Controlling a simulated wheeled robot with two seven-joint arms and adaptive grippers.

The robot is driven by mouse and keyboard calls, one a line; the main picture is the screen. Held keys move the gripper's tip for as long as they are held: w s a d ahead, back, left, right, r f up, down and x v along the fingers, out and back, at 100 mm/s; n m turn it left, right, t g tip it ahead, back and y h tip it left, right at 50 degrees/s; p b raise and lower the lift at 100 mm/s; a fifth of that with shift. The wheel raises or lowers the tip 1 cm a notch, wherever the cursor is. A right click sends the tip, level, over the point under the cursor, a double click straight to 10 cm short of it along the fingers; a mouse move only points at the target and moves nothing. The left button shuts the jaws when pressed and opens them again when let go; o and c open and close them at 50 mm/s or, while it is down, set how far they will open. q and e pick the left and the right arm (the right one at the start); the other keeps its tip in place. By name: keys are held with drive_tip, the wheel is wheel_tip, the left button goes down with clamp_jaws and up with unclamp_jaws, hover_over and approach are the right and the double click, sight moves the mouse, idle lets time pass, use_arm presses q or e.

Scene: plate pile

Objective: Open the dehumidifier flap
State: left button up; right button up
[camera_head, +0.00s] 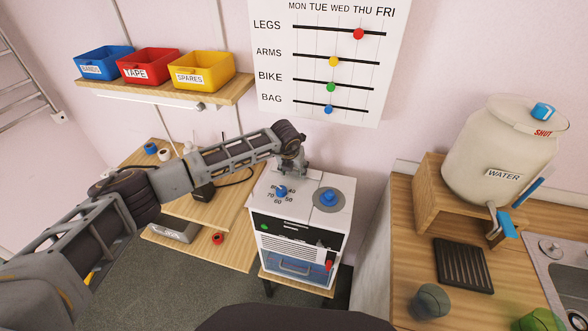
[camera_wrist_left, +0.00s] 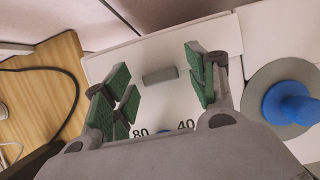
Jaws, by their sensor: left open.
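The dehumidifier appears to be the white box (camera_head: 262,215) on a low wooden stand. Its top has a blue dial (camera_head: 281,191) with numbers and a blue knob (camera_head: 328,197) on a grey disc. My left gripper (camera_head: 292,167) is over the back of the top. In the left wrist view its green-padded fingers (camera_wrist_left: 160,85) are apart, with a small grey bar (camera_wrist_left: 160,74) on the white top (camera_wrist_left: 165,100) showing between them. I cannot tell whether the fingers touch the bar, or which panel is the flap. My right gripper is not in view.
A wooden desk (camera_head: 205,208) with cables is left of the box. A counter (camera_head: 415,215) with a water tank (camera_head: 500,150) and sink is at right. A shelf (camera_head: 160,92) with three bins hangs above left, and a chart (camera_head: 325,60) is on the wall.

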use_arm(q)
drive_tip(key=shift+f, duration=0.1)
drive_tip(key=c, duration=1)
drive_tip(key=shift+w, duration=0.1)
drive_tip(key=shift+w+r+g+b, duration=0.15)
drive_tip(key=shift+r+g+b, duration=0.05)
drive_tip(key=shift+g+b, duration=0.1)
drive_tip(key=shift+w+d+r+g+b, duration=0.1)
drive_tip(key=shift+w+r+g+b, duration=0.3)
drive_tip(key=shift+g+b, duration=0.45)
drive_tip(key=shift+g, duration=0.25)
drive_tip(key=o, duration=1)
